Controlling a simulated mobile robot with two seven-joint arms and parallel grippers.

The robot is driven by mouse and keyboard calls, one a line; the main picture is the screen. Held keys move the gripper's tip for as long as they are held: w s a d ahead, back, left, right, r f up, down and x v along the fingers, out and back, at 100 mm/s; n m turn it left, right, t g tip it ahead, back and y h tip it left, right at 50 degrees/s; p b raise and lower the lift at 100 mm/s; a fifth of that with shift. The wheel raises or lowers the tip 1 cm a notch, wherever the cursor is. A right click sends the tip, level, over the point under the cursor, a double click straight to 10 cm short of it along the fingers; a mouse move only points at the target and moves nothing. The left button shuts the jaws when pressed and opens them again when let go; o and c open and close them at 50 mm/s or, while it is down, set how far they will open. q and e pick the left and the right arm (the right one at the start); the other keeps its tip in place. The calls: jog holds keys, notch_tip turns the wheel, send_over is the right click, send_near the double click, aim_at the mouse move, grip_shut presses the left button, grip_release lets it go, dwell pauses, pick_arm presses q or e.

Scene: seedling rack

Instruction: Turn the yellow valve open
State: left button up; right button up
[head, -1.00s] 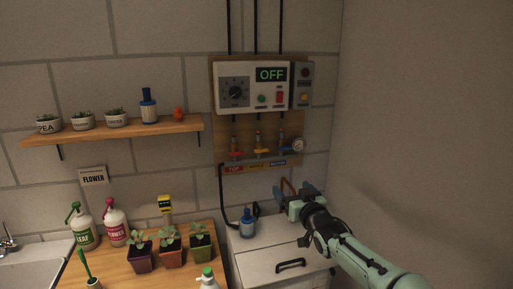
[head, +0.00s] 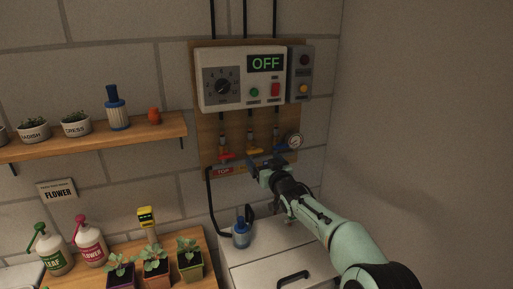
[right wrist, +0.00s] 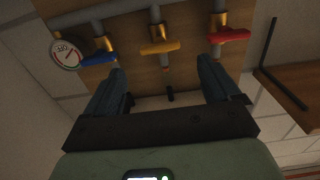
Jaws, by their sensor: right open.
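The yellow valve (head: 255,150) is the middle one of three on the wooden wall board. In the right wrist view its yellow handle (right wrist: 160,47) lies crosswise to its pipe. My right gripper (head: 267,163) is just below the yellow valve in the head view and covers part of the board. In the right wrist view the right gripper (right wrist: 165,82) is open and empty, with the yellow handle beyond and between its fingertips, apparently apart from them. My left gripper is not in view.
The red valve (right wrist: 228,35) and blue valve (right wrist: 98,58) flank the yellow one closely. A gauge (head: 294,141) sits by the blue valve. A control box (head: 240,78) reading OFF hangs above. A blue bottle (head: 241,235) stands on the white cabinet below.

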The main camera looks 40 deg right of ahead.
aim_at(256, 151)
jog(key=p+x, duration=0.2)
jog(key=x, duration=0.4)
jog(key=shift+r, duration=0.2)
jog(key=shift+w+d+f+p, duration=0.1)
jog(key=shift+w+f+p, duration=0.1)
jog(key=shift+w+p, duration=0.25)
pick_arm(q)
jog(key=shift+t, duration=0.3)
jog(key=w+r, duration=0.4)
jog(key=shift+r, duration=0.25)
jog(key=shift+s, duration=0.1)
pick_arm(e)
jog(key=shift+s, duration=0.1)
jog(key=c, duration=1.1)
jog(key=shift+o, duration=0.2)
